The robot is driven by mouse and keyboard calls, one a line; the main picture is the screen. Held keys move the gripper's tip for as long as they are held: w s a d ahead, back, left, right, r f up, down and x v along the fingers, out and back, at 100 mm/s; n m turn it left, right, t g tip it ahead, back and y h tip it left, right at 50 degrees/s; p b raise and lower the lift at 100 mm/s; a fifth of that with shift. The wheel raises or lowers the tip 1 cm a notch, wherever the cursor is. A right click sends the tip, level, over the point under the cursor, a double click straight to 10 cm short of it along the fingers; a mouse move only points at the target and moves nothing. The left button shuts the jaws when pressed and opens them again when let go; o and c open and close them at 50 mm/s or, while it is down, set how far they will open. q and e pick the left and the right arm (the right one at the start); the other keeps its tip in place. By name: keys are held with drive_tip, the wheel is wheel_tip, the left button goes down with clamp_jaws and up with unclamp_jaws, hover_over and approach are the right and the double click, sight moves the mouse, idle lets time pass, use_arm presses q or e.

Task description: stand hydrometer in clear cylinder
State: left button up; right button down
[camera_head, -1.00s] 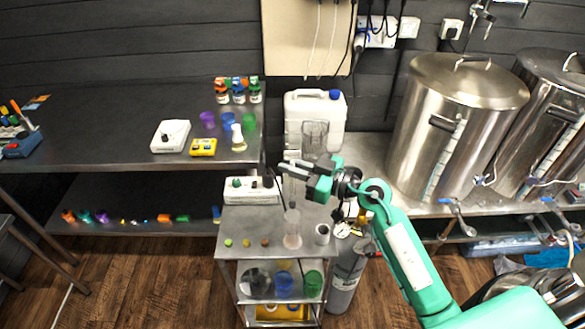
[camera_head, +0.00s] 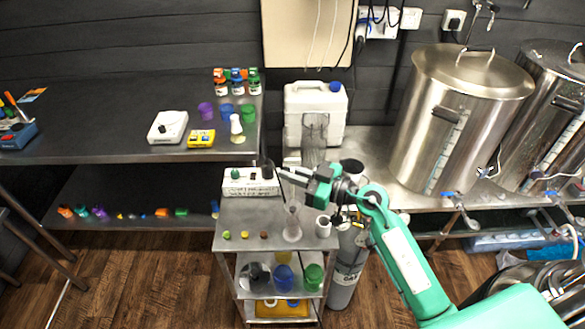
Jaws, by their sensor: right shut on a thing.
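My right gripper (camera_head: 290,174) is shut above the cart top, its fingers pointing left. A thin, pale stem, the hydrometer (camera_head: 288,189), hangs below the fingertips and is hard to make out. Under it, the clear cylinder (camera_head: 292,234) stands upright on the cart's top shelf. The stem's lower end lies close to the cylinder's mouth in the picture; I cannot tell whether it is inside or only in front of it. My left gripper is not in view.
The steel cart (camera_head: 262,213) also bears a white box with knobs (camera_head: 248,187), a white cup (camera_head: 323,227) and small coloured pieces. A clear jug (camera_head: 314,138) and a white canister (camera_head: 301,100) stand behind. A steel kettle (camera_head: 415,130) stands right.

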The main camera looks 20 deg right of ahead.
sight(292, 198)
drive_tip(key=shift+f+b, duration=0.65)
drive_tip(key=shift+f, duration=2.1)
drive_tip(key=c, duration=1.4)
unclamp_jaws()
drive_tip(key=shift+s+d, duration=0.35)
drive_tip(key=shift+d, duration=0.05)
drive_tip(key=p+v, duration=0.3)
drive_tip(key=v, duration=0.9)
drive_tip(key=shift+s+d, duration=0.25)
drive_tip(key=shift+s, duration=0.1)
